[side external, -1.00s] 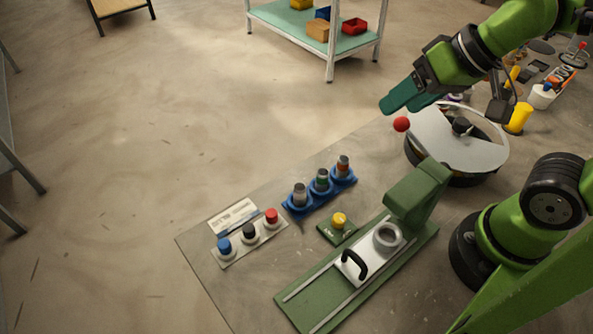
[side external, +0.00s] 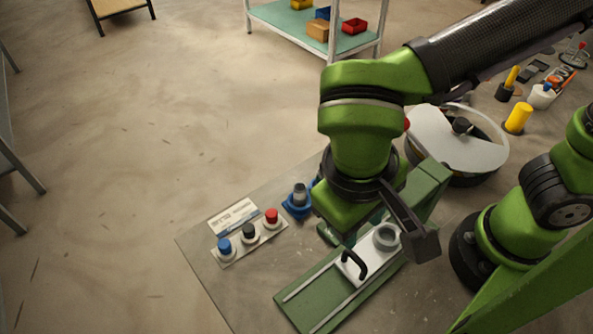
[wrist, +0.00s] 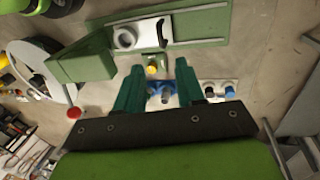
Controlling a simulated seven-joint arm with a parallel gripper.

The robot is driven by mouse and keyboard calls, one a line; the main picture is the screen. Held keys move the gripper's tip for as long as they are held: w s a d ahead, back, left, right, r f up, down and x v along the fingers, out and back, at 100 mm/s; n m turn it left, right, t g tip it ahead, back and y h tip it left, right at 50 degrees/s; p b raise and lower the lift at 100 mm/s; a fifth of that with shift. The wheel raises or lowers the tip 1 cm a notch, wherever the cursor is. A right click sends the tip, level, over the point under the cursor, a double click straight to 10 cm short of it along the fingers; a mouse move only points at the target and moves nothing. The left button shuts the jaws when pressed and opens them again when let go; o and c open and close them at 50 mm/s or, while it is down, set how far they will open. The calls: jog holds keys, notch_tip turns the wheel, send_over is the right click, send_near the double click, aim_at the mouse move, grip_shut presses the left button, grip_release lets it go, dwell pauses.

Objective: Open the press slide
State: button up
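The press slide is a pale plate (side external: 370,253) with a grey ring (side external: 386,237) and a black arched handle (side external: 354,264). It sits on the green railed base (side external: 310,298), near the green press block (side external: 430,182), with bare rails at the front left. The wrist view shows the plate (wrist: 146,33) and the handle (wrist: 163,34) at the top. My gripper (wrist: 159,68) has two teal fingers spread apart with nothing held. In the side view my arm mostly hides the fingers.
A panel with blue, black and red buttons (side external: 249,234) is at the table's left. The blue bottle holder (side external: 297,206) is partly hidden. A round lidded pan (side external: 455,145) stands behind the block, with a red ball (wrist: 74,113) beside it.

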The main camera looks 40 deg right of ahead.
aim_at(358, 259)
jog(key=f, duration=0.4)
jog(key=d+f, duration=0.1)
jog(key=f, duration=0.3)
jog(key=d+f, duration=0.1)
jog(key=f, duration=0.3)
jog(key=shift+d+f, duration=0.15)
jog(key=shift+d, duration=0.1)
grip_shut()
